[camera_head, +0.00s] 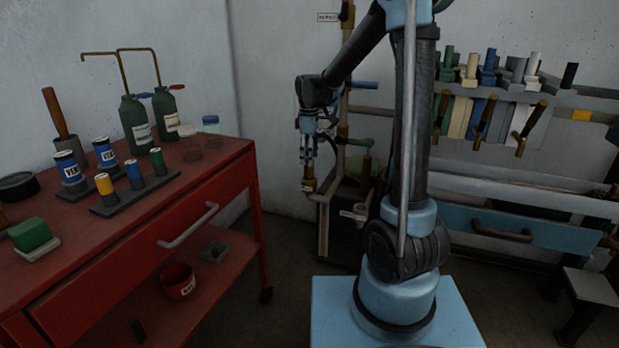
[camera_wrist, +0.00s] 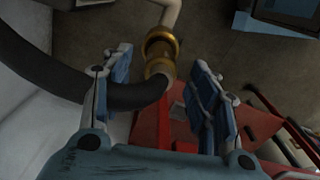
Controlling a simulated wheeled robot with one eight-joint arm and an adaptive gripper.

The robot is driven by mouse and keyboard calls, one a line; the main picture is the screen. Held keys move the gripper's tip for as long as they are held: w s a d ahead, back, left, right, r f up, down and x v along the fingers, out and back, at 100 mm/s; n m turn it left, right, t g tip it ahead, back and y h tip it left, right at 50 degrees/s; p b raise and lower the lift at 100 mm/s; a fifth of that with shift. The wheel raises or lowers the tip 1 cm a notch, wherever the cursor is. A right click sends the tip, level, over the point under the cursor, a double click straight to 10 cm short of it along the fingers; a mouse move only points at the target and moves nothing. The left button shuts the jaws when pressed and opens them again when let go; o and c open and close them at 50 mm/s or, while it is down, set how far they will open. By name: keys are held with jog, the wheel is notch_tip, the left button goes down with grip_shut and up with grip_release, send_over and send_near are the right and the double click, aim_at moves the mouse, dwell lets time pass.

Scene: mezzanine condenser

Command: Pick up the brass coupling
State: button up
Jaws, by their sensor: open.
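The brass coupling (camera_wrist: 160,46) shows at the upper middle of the wrist view, with a pale bent pipe beyond it and a thick black hose (camera_wrist: 60,78) curving in from the left on its near side. In the head view the coupling (camera_head: 308,186) sits small and dark just below my gripper (camera_head: 308,158). My gripper (camera_wrist: 161,66) is open, its blue-padded fingers on either side of the coupling and hose end. I see gaps on both sides of the coupling in the wrist view. Whether the fingertips reach fully around it is hard to tell.
A red cart (camera_head: 225,171) with bottles, cans and a rack of cylinders stands at the left. Vertical pipes with valve handles (camera_head: 364,85) rise close behind my gripper. A wall rack (camera_head: 560,90) of tools and a blue drawer (camera_head: 540,232) are at the right.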

aim_at(309, 167)
jog(key=shift+f, duration=2.6)
grip_shut()
